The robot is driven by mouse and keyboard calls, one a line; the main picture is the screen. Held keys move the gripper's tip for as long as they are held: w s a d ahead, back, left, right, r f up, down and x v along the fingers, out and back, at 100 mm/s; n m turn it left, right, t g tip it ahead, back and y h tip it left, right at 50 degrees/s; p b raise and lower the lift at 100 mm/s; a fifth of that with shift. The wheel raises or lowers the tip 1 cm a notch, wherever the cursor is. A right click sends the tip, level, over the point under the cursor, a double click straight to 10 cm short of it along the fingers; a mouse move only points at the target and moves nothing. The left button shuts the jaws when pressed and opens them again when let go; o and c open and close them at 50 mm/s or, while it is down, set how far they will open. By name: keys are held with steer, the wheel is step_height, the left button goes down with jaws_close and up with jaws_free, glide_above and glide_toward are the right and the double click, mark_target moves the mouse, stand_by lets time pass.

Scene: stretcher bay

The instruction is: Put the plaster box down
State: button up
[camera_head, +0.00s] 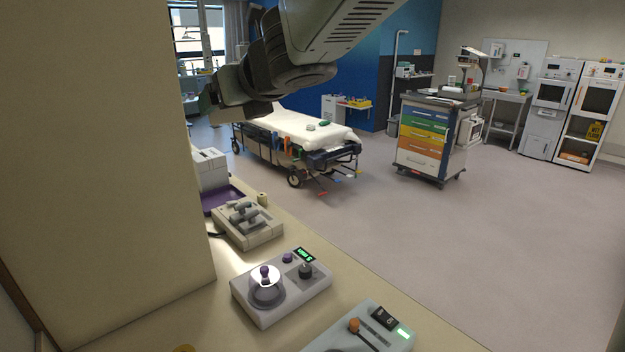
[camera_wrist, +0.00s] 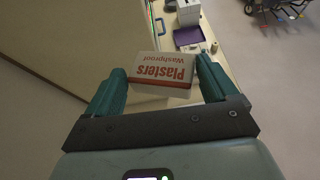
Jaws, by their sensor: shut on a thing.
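The plaster box (camera_wrist: 163,73) is white with red print reading "Plasters Washproof", upside down in the wrist view. My gripper (camera_wrist: 160,68) is shut on it, with one teal finger against each side. The box is held in the air; its gap to any surface cannot be judged. In the head view my arm crosses the top, and neither the box nor the fingers can be made out.
A beige counter (camera_head: 190,322) carries a purple tray (camera_head: 222,199), a white device (camera_head: 210,170) and several control units, one with a purple-topped knob (camera_head: 282,288). A beige wall (camera_head: 105,150) stands left. A stretcher (camera_head: 300,127) and drawer cart (camera_head: 430,140) stand beyond on open floor.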

mark_target(225, 338)
steer(key=s+a+n+g+y, duration=0.3)
steer(key=s+a+n+g, duration=0.15)
steer(key=a, duration=0.35)
steer(key=shift+m+t, duration=0.25)
steer(key=shift+t, duration=0.3)
step_height(225, 338, down, 52)
steer(key=shift+s, duration=0.1)
steer(key=shift+f, duration=0.2)
steer(key=o, duration=0.8)
steer(key=shift+c, duration=0.2)
steer(key=shift+r, duration=0.15)
